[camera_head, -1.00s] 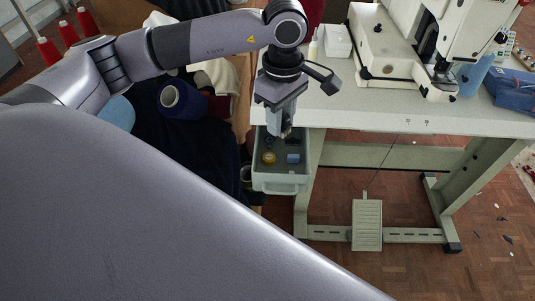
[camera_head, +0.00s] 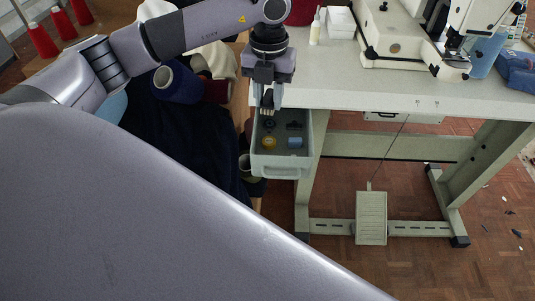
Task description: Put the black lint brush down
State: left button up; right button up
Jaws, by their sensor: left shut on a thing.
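My left gripper (camera_head: 268,106) points down over the back end of an open grey drawer (camera_head: 281,171) under the table. It is shut on the black lint brush, which is mostly hidden by the fingers; only a small dark part shows between them. I cannot tell whether the brush touches the drawer. My right gripper is not in view.
In the drawer lie a yellow roll (camera_head: 269,143), a blue spool-like thing (camera_head: 295,142) and small dark items. The white table (camera_head: 400,93) carries a sewing machine (camera_head: 405,40) and a white box (camera_head: 341,22).

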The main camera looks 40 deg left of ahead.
pick_arm(q)
jog(key=shift+w+a+f+n, duration=0.1)
jog(key=shift+a+f+n, duration=0.15)
jog(key=shift+n, duration=0.65)
jog(key=shift+f, duration=0.35)
notch_tip(320, 180, down, 19)
jog(key=shift+f+b, duration=0.1)
jog(key=shift+b, duration=0.7)
jog(key=shift+f, duration=0.15)
jog(key=o, duration=0.6)
jog(key=shift+f, duration=0.1)
jog(key=shift+o, duration=0.6)
